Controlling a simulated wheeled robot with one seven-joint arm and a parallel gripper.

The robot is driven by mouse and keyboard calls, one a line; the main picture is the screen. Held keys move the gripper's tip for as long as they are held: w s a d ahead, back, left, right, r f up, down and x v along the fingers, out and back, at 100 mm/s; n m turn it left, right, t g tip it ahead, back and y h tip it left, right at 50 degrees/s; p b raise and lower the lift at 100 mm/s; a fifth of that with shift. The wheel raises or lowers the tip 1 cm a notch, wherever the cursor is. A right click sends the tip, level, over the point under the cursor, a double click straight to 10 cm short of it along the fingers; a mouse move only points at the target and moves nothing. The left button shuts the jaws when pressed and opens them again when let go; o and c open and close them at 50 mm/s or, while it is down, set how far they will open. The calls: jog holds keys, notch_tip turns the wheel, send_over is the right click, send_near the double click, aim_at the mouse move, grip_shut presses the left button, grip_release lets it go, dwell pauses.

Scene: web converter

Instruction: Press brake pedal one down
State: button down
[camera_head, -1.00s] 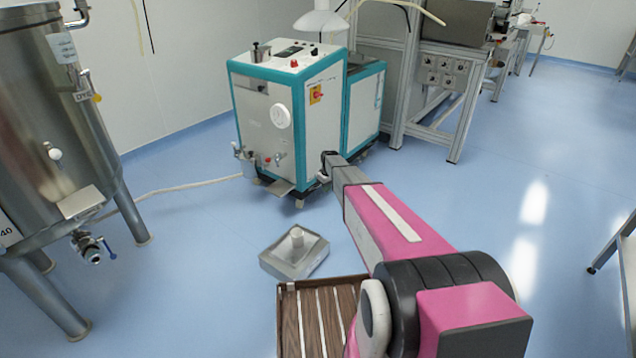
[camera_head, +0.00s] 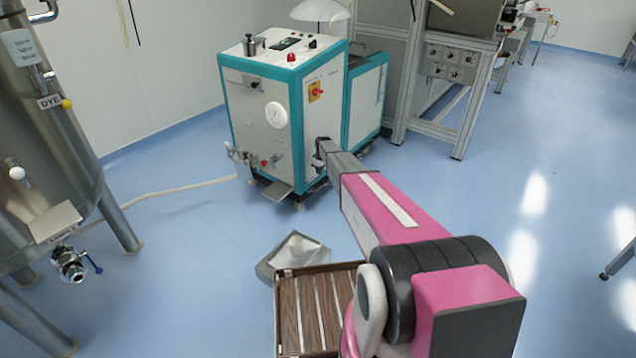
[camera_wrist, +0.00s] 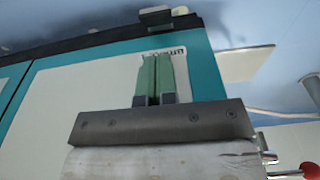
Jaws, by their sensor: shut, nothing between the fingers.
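The teal and white machine (camera_head: 262,125) stands ahead on low feet or casters. A flat metal plate (camera_head: 279,190) sticks out low at its front; it also shows right of the fingers in the wrist view (camera_wrist: 246,63). A dark base bar with a small light fitting (camera_wrist: 158,13) crosses the top of the wrist view. No label shows which part is brake pedal one. My gripper (camera_wrist: 157,60) is shut and empty, its green fingers over the machine's white panel. Contact cannot be told. In the head view, the arm's far end is beside the machine's lower right side, its fingers hidden.
A steel dye tank (camera_head: 45,130) on legs stands left, with a hose (camera_head: 165,192) running over the floor to the machine. A grey pedestal (camera_head: 291,248) and a wood-slatted tray (camera_head: 282,320) are in front. A metal frame (camera_head: 440,100) stands behind right.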

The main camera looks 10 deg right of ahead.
aim_at(318, 188)
jog(key=f, duration=0.6)
jog(key=w+a+f, duration=0.1)
jog(key=f, duration=0.3)
jog(key=shift+s+d, duration=0.15)
jog(key=shift+s+d+f+t+y, duration=0.1)
jog(key=shift+s+f+t+y, duration=0.05)
jog(key=shift+t+y, duration=0.15)
jog(key=shift+s+d+f, duration=0.1)
jog(key=shift+f, duration=0.05)
jog(key=shift+s+d+f+t+y, duration=0.35)
jog(key=shift+f, duration=0.5)
jog(key=shift+s+d+f+t+y, duration=0.35)
jog(key=shift+d+f+t+y, duration=0.05)
jog(key=shift+f, duration=0.4)
jog(key=shift+s+d+f+t+y, duration=0.35)
jog(key=shift+f, duration=0.6)
